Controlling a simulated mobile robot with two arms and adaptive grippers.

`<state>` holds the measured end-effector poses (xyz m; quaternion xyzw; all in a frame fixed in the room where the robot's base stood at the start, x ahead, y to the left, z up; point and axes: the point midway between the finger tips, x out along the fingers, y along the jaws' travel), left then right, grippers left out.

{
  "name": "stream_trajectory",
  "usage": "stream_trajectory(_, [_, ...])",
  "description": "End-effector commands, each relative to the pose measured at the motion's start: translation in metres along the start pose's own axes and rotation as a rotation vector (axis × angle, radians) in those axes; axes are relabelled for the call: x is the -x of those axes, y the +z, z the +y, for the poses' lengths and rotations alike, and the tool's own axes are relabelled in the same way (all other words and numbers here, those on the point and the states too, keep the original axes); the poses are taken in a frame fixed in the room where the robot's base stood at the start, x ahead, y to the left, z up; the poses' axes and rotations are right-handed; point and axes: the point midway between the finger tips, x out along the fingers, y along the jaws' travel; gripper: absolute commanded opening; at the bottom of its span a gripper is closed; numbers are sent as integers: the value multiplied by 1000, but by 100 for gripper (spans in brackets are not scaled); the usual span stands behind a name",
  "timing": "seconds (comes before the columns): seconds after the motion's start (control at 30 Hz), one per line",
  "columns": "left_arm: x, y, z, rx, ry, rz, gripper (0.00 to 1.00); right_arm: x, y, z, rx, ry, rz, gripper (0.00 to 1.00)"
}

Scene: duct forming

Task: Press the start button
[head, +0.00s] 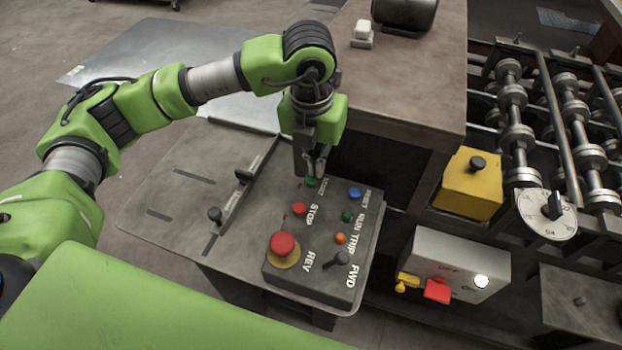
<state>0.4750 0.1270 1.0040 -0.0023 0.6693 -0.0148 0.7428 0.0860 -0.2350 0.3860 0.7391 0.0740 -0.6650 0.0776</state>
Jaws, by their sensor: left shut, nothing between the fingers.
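The grey control box (321,262) lies on the small side table in the head view. The green start button (312,183) is at its far edge, right under my left gripper (315,174). My left gripper is shut and points down, with its tips at or just above that button; I cannot tell whether they touch. The gripper partly covers the button and its label. A red stop button (299,209) sits nearer on the same box. My right gripper is not in view.
The box also has a large red mushroom button (283,245), a blue button (354,193), an orange lamp (340,239) and a black selector (341,258). A lever slide (236,195) lies left of the box. A yellow box (468,186) and rollers stand at right.

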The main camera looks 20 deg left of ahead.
Motion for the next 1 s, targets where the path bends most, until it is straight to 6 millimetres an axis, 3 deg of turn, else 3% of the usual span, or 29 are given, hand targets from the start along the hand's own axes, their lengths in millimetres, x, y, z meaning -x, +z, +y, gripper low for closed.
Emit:
stream_trajectory(0.03, [-33, -32, 5, -17, 32, 109, 0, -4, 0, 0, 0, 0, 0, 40])
stream_trajectory(1.0, [42, -23, 2, -18, 28, 98, 0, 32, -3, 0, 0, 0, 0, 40])
